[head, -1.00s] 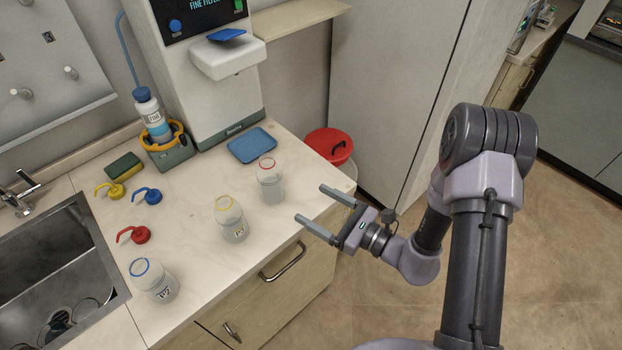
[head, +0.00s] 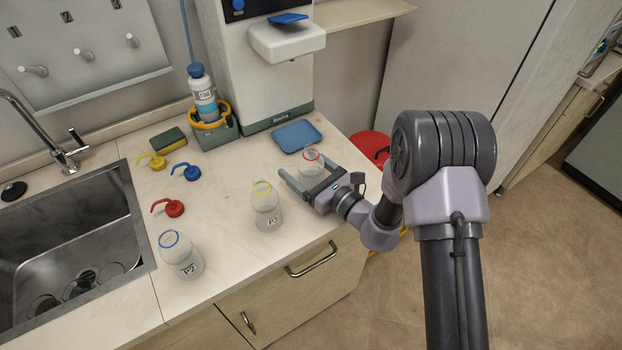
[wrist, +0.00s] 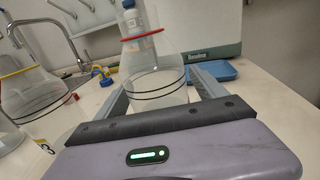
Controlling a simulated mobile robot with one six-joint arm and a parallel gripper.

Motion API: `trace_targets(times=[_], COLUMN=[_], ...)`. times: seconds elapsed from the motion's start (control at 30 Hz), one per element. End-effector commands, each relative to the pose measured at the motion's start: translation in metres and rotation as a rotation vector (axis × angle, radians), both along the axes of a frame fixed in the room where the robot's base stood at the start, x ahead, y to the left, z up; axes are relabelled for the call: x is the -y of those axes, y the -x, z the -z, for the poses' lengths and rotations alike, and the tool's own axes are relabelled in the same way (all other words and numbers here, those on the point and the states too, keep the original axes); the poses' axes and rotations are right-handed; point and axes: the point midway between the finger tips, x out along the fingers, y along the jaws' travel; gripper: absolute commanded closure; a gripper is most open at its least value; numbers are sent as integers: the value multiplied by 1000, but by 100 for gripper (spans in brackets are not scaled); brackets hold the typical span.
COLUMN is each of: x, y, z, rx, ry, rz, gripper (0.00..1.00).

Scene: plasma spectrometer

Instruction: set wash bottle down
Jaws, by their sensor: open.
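A clear open-topped bottle with a red ring (head: 312,159) stands upright on the counter. My gripper (head: 310,172) is open, with one finger on each side of this bottle; the wrist view shows the bottle (wrist: 157,85) between the fingers, and I cannot tell whether they touch it. A similar bottle with a yellow ring (head: 266,208) stands to its left, and one with a blue ring (head: 181,257) stands farther left. Red (head: 170,208), blue (head: 187,172) and yellow (head: 153,161) spout caps lie loose on the counter.
A blue tray (head: 297,136) lies behind the red-ringed bottle. A labelled blue-capped bottle (head: 204,98) stands in a holder (head: 216,134) beside the white instrument (head: 260,90). The sink (head: 62,245) is at left, a sponge (head: 168,140) at the back, and a red-lidded bin (head: 371,146) beyond the counter's right end.

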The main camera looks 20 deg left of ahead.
Motion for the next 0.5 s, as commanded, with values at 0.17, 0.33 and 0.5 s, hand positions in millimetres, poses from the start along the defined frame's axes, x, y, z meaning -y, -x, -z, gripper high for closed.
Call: trace_targets(times=[0.17, 0.33, 0.5], x=[0, 0, 0], y=[0, 0, 0], z=[-1, 0, 0], rx=[0, 0, 0], ry=[0, 0, 1], rz=[0, -1, -1], gripper=[23, 57, 90])
